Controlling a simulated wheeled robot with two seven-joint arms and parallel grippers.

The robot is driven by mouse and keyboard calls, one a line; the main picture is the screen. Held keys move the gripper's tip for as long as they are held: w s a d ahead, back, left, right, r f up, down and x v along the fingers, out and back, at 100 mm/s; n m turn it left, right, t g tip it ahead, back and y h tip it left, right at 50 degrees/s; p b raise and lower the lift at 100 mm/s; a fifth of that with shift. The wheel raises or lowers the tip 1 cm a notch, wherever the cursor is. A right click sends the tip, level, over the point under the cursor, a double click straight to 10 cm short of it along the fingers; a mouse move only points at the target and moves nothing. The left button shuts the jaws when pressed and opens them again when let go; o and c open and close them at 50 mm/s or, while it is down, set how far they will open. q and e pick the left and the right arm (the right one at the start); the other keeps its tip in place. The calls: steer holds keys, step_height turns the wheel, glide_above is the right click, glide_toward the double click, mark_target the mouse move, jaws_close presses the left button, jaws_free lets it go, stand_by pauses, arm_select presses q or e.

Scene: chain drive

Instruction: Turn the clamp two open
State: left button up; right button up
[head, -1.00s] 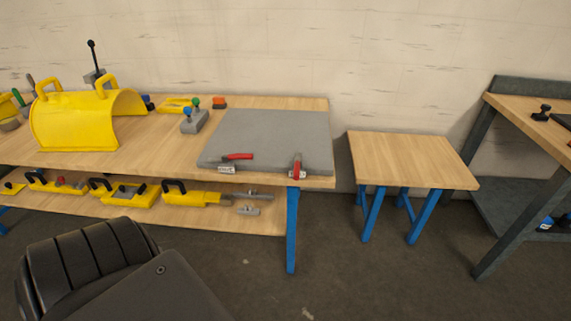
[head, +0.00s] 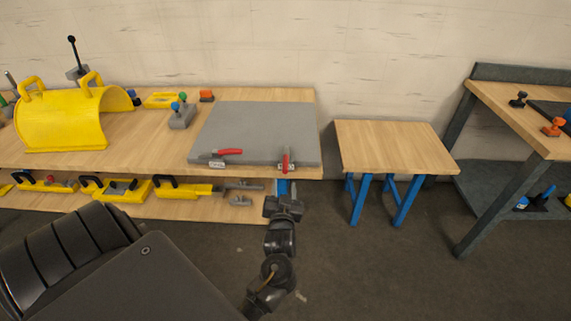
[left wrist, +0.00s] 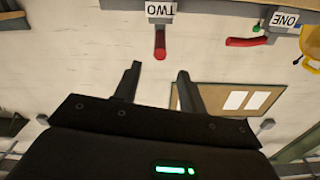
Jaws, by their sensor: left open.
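Clamp two (head: 285,161) sits at the front right edge of the grey plate (head: 260,125), its red handle standing along the picture's vertical. In the left wrist view, which is upside down, its "TWO" label (left wrist: 160,9) and red handle (left wrist: 160,43) show. My left gripper (head: 284,189) is just in front of and below clamp two, by the bench edge. In the left wrist view its two fingers (left wrist: 159,70) are apart and empty, with the red handle beyond their tips, not touching. My right gripper is not in view.
Clamp one (head: 229,152), with its red handle lying sideways, is left of clamp two; its "ONE" label (left wrist: 285,19) shows too. A yellow guard (head: 60,122) stands left on the bench. A small wooden table (head: 392,145) stands right, with a floor gap between.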

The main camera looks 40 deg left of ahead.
mark_target(285, 163)
arm_select(q)
steer(key=p+x, duration=0.1)
steer(key=x, duration=1)
steer(key=shift+s, duration=0.1)
jaws_close()
